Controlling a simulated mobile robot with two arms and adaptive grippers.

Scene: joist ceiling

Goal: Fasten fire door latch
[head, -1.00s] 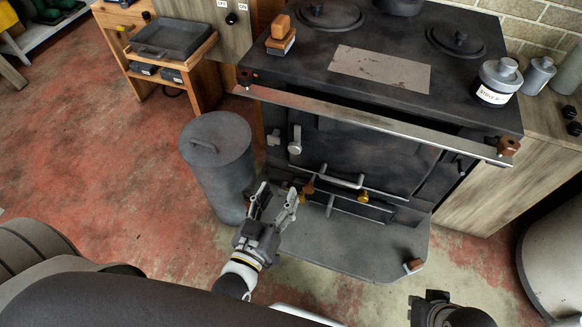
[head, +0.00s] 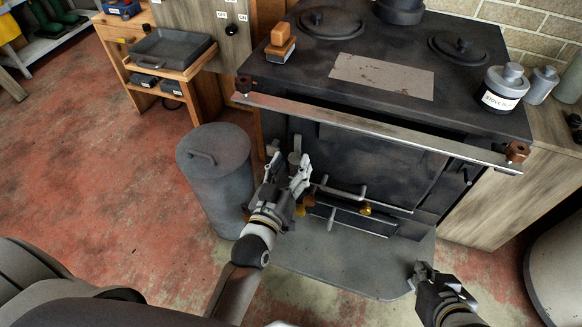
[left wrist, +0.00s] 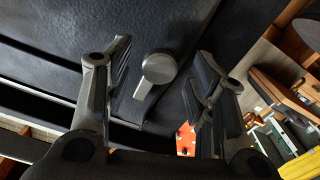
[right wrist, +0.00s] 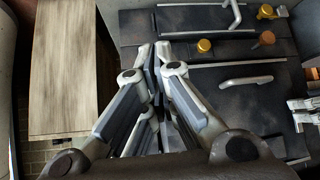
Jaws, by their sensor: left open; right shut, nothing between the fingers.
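The fire door (head: 375,165) is on the front of a black stove and looks shut. A pale metal latch handle with a round knob shows at the door's left side, and also in the left wrist view (left wrist: 158,70). My left gripper (head: 287,172) is open at this handle. In the left wrist view the knob appears between its spread fingers, with a gap on both sides; I cannot tell how deep it sits. The gripper hides part of the latch in the head view. My right gripper (head: 424,272) is shut and empty, low at the stove's front right.
A metal rail (head: 370,128) runs across the stove front above the door. A lidded grey bin (head: 213,180) stands close left of my left gripper. Below the door are bar handles and brass knobs (head: 365,209). A hearth plate (head: 350,270) lies on the floor.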

